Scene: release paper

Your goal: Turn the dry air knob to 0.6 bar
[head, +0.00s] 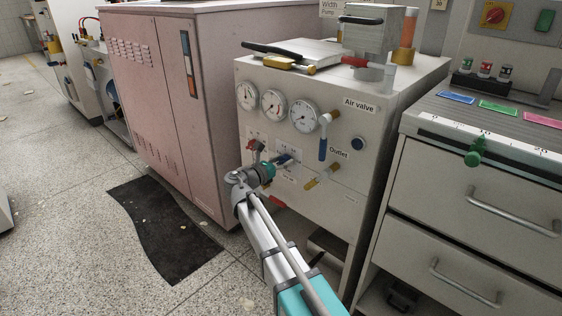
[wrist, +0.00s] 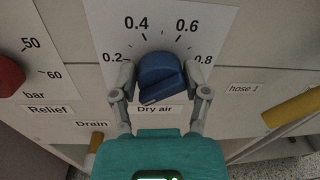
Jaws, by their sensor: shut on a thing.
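The blue dry air knob (wrist: 161,72) sits on the panel above a "Dry air" label, under a printed scale (wrist: 160,28) marked 0.2, 0.4, 0.6 and 0.8. My gripper (wrist: 160,77) has one finger on each side of the knob and is shut on it. The knob's raised grip bar looks tilted. I cannot tell which scale mark it points to. In the head view my gripper (head: 279,163) reaches the front of the white cabinet (head: 345,195), and the knob is mostly hidden there.
A red relief knob (wrist: 8,75) is left of the knob, and a yellow handle (wrist: 292,108) is at the lower right. Three round gauges (head: 273,103) sit above the knobs. A blue-handled air valve (head: 323,145) is to the right. A drawer cabinet (head: 480,190) stands further right.

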